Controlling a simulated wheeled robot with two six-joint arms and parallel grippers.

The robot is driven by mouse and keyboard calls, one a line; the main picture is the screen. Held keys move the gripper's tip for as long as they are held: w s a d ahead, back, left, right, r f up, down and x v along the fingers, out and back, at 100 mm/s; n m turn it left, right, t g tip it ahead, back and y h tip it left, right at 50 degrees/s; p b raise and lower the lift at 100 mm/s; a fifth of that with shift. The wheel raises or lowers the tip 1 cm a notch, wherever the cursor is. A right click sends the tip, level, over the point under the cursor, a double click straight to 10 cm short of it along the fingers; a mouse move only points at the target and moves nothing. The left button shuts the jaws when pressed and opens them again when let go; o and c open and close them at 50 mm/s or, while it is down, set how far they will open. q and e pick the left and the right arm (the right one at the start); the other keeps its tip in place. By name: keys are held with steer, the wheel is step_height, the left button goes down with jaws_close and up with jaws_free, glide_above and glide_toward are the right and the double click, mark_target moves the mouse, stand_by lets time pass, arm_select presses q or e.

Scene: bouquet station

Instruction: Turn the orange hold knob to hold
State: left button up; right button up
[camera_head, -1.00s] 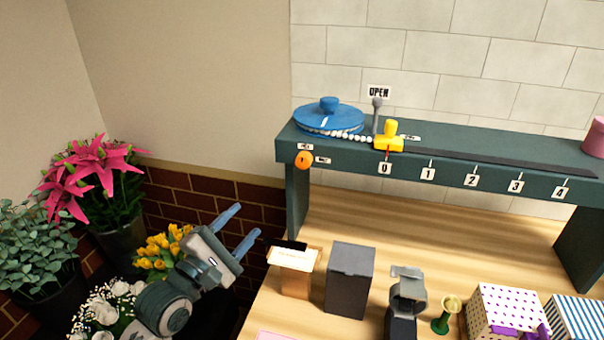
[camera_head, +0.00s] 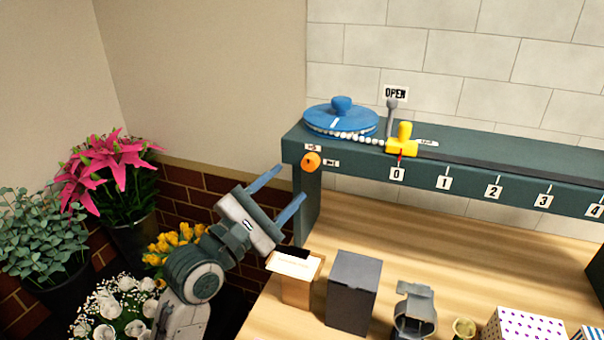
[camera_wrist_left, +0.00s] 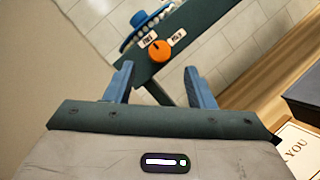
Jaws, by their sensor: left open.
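The orange hold knob (camera_head: 311,161) is on the front face of the dark green shelf, near its left end, between two small white labels. My right gripper is not in view.
A blue disc (camera_head: 341,118) with white beads, a grey lever (camera_head: 391,117) by an OPEN sign and a yellow slider (camera_head: 403,141) sit on the shelf (camera_head: 460,176). Below stand a card box (camera_head: 297,285) and a dark box (camera_head: 351,292). Flower buckets fill the left.

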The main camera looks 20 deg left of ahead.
mark_target(307, 166)
arm_select(q)
steer(key=x, duration=0.4)
steer(key=shift+w+d+r+p, duration=0.15)
steer(key=shift+w+r+p, duration=0.05)
steer(key=shift+w+p, duration=0.15)
steer(key=shift+w+d, duration=0.15)
steer(key=shift+w, duration=0.15)
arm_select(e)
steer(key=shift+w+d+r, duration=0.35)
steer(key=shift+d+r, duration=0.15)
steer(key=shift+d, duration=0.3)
arm_select(q)
steer(key=shift+c, duration=0.2)
